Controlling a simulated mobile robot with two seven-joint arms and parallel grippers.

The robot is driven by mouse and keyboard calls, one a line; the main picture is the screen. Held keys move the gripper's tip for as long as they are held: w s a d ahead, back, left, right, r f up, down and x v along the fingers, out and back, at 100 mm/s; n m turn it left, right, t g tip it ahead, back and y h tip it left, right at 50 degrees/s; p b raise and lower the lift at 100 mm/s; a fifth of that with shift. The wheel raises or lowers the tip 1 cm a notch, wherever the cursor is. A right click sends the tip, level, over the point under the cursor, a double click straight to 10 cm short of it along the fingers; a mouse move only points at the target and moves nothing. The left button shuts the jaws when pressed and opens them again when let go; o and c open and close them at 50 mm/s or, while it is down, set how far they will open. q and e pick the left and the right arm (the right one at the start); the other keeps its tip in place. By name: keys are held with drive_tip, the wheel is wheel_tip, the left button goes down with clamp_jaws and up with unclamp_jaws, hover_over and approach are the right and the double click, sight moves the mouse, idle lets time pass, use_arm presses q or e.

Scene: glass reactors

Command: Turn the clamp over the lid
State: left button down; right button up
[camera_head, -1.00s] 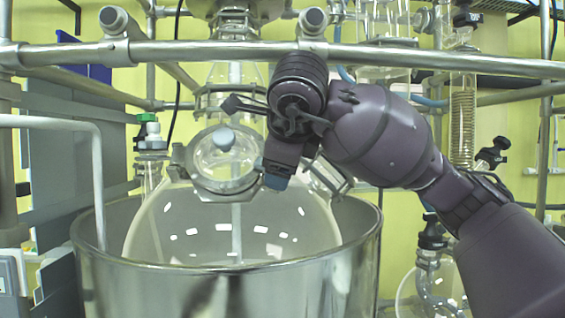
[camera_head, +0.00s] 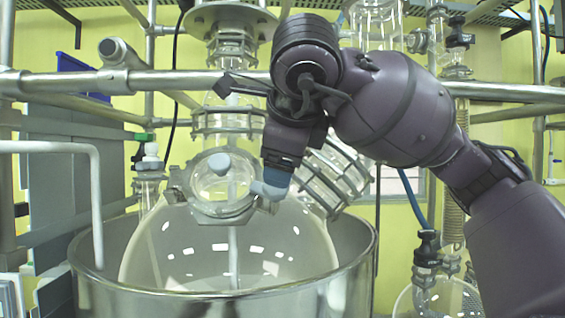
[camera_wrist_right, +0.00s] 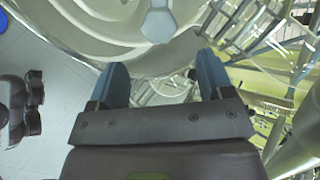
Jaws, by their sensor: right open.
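The round glass lid (camera_head: 222,182) closes a port on the front of the large glass vessel, with a pale blue-grey piece (camera_head: 219,163) on its face. A metal clamp ring (camera_head: 195,208) runs around the lid's edge. My right gripper (camera_head: 270,190) comes from above at the clamp's right side; contact is unclear. In the right wrist view, my right gripper (camera_wrist_right: 160,82) has its two blue fingers well apart, nothing visibly held between them. The pale piece (camera_wrist_right: 158,22) shows beyond the fingertips there. My left gripper is not in view.
The glass vessel (camera_head: 285,250) sits in a shiny steel pot (camera_head: 200,305). A horizontal metal rail (camera_head: 430,88) crosses behind my right arm. A second clamped port (camera_head: 335,178) lies just right of the gripper. A bent pale pipe (camera_head: 97,200) stands at left.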

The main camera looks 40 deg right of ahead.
drive_tip(key=shift+v, duration=0.85)
drive_tip(key=shift+f, duration=0.1)
